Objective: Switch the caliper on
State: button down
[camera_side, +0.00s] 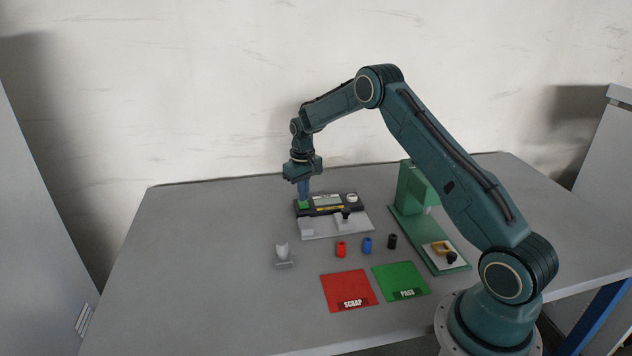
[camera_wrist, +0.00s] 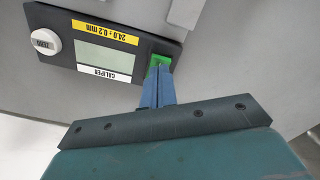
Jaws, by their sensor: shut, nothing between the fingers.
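The caliper (camera_side: 328,203) is a dark panel with a pale screen, standing at the back of a light grey plate. In the wrist view the caliper (camera_wrist: 120,22) shows a blank screen (camera_wrist: 103,58), a white ZERO knob (camera_wrist: 46,43) and a green button (camera_wrist: 160,59). My gripper (camera_side: 304,199) points down at the green button (camera_side: 304,205) at the panel's left end. Its blue fingers (camera_wrist: 158,70) are together and empty, with the tips at the button and partly covering it. I cannot tell whether they press it.
Red (camera_side: 341,249), blue (camera_side: 367,245) and black (camera_side: 392,241) cylinders stand in front of the caliper. A red SCRAP mat (camera_side: 345,287) and a green PASS mat (camera_side: 405,275) lie nearer. A green stand (camera_side: 408,190) is at right, a small grey-white fixture (camera_side: 283,254) at left. The left table is clear.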

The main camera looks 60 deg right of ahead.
aim_at(304, 204)
jog(key=shift+f, duration=0.95)
dwell(1.1)
jog(key=shift+r, duration=3.5)
